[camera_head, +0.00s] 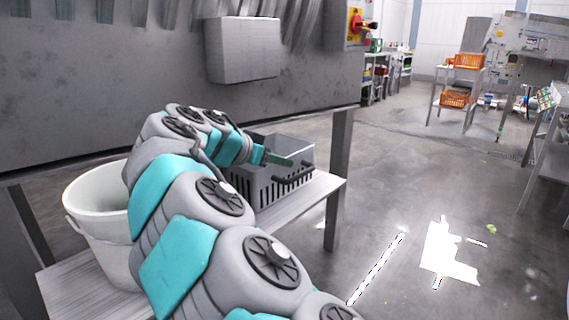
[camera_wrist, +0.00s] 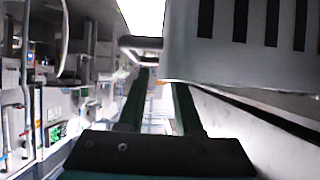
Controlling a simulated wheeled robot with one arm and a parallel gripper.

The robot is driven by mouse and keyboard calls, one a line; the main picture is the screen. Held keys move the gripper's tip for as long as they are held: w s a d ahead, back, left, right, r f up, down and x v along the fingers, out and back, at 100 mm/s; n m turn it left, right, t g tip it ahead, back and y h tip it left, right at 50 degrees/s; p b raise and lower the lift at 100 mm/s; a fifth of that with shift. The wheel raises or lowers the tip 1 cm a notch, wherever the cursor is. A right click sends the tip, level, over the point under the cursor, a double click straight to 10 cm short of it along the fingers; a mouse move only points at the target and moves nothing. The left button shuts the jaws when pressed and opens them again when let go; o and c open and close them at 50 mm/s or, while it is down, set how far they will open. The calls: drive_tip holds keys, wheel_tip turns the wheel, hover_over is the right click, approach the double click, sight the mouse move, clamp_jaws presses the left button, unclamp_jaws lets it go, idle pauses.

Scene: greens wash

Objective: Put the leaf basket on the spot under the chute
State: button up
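The leaf basket (camera_head: 262,192) is a grey box with dark slots and dark handles, standing upright on a narrow light bench (camera_head: 285,215). In the wrist view the basket wall (camera_wrist: 240,62) fills the upper right, and a handle (camera_wrist: 140,44) sticks out to the left. My gripper (camera_head: 280,160) is beside the basket, near its upper edge. In the wrist view my gripper (camera_wrist: 161,82) has its two green fingers apart with nothing clearly between them. The handle appears just ahead of the fingertips; contact cannot be told. I cannot identify the chute or the spot for certain.
A white bucket (camera_head: 98,205) stands on the bench at left, partly behind my arm. A grey box-shaped fixture (camera_head: 242,48) is on the dark wall behind. Bench legs (camera_head: 340,165) stand at right. Orange crates (camera_head: 455,98) are far off; the floor at right is mostly open.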

drive_tip(key=shift+v, duration=2.15)
